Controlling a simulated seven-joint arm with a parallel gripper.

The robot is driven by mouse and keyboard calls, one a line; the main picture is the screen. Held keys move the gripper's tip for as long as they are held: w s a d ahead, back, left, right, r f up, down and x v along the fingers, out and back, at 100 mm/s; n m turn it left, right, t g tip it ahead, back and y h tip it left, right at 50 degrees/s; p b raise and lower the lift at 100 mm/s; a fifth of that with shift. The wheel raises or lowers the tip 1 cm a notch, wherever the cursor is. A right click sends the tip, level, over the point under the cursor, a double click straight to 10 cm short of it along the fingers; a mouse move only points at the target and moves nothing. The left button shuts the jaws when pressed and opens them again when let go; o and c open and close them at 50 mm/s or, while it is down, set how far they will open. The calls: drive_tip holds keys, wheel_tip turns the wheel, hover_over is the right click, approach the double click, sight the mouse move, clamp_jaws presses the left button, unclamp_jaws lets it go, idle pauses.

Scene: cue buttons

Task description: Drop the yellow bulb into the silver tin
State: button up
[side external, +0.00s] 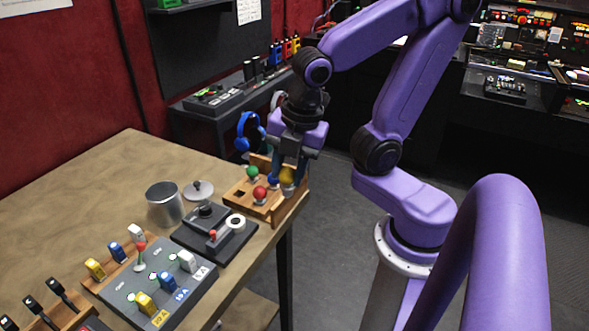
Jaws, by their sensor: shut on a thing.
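The yellow bulb (287,175) is between the fingers of my gripper (288,172), at the right end of the wooden bulb rack (290,206). My gripper points down and is shut on the bulb. The bulb's lower part shows just at or above the rack; I cannot tell whether it is clear of it. The silver tin (165,206) stands upright and open on the table, left of the rack. Its lid (198,190) with a knob lies beside it.
The rack also holds a green bulb (252,172), a red bulb (260,193) and a blue bulb (272,181). A dark joystick box (213,235) stands in front of the tin. A grey switch panel (160,280) is nearer. Bare table (100,180) lies left of the tin.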

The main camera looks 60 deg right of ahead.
drive_tip(key=w+a+r, duration=0.2)
drive_tip(key=w+a, duration=0.2)
drive_tip(key=w, duration=0.4)
hover_over(166, 204)
drive_tip(key=w+d, duration=0.3)
drive_tip(key=d, duration=0.1)
wheel_tip(166, 204, down, 6)
drive_tip(key=shift+f, duration=2.9)
drive_tip(key=o, duration=1.1)
